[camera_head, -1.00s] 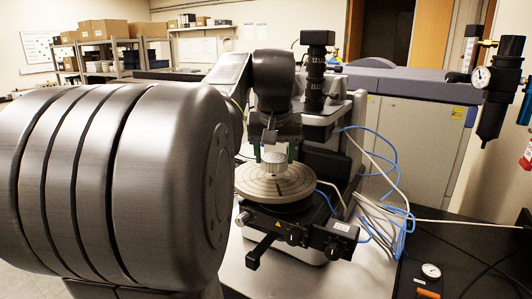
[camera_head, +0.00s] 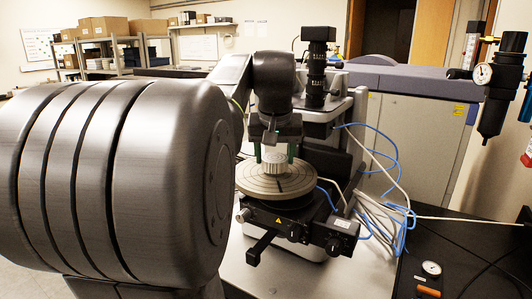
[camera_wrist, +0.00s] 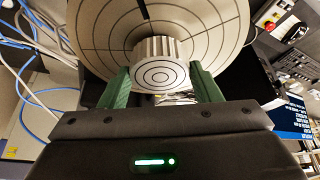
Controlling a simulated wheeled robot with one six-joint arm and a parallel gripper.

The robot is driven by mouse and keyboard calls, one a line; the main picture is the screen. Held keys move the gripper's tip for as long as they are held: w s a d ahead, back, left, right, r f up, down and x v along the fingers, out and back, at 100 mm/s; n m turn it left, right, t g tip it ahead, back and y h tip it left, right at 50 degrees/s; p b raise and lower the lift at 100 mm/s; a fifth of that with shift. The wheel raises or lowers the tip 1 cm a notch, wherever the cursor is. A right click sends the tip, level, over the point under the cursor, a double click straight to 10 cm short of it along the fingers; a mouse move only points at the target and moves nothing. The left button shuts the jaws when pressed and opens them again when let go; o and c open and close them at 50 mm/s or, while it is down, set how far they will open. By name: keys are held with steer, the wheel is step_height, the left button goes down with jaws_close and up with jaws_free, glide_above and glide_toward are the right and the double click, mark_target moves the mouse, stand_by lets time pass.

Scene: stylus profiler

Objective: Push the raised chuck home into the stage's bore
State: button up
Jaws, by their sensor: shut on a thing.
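The chuck (camera_head: 275,161) is a pale, ribbed cylinder standing up from the middle of the stage's round grey plate (camera_head: 252,183). In the wrist view the chuck (camera_wrist: 159,50) shows its ringed end face towards the camera. My gripper (camera_head: 275,158) reaches down from above, its green fingers on either side of the chuck. In the wrist view my gripper (camera_wrist: 161,76) is shut on the chuck, near its top end. The plate (camera_wrist: 100,35) with ring lines spreads out behind the chuck. The bore is hidden beneath the chuck.
The black stage base (camera_head: 295,226) has knobs at its front and side. A dark vertical column (camera_head: 316,75) stands close behind my gripper. Blue and white cables (camera_head: 385,215) lie loose to the right. A small gauge (camera_head: 431,268) sits on the black bench.

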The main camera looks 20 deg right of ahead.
mark_target(275, 156)
steer(key=shift+f+b, duration=0.3)
steer(key=shift+f, duration=0.25)
steer(key=o, duration=1.5)
steer(key=shift+c, duration=0.2)
steer(key=shift+c, duration=0.4)
step_height(275, 156, up, 5)
steer(key=p, duration=0.4)
steer(key=shift+f, duration=0.2)
steer(key=shift+r, duration=1.2)
steer(key=shift+r, duration=0.15)
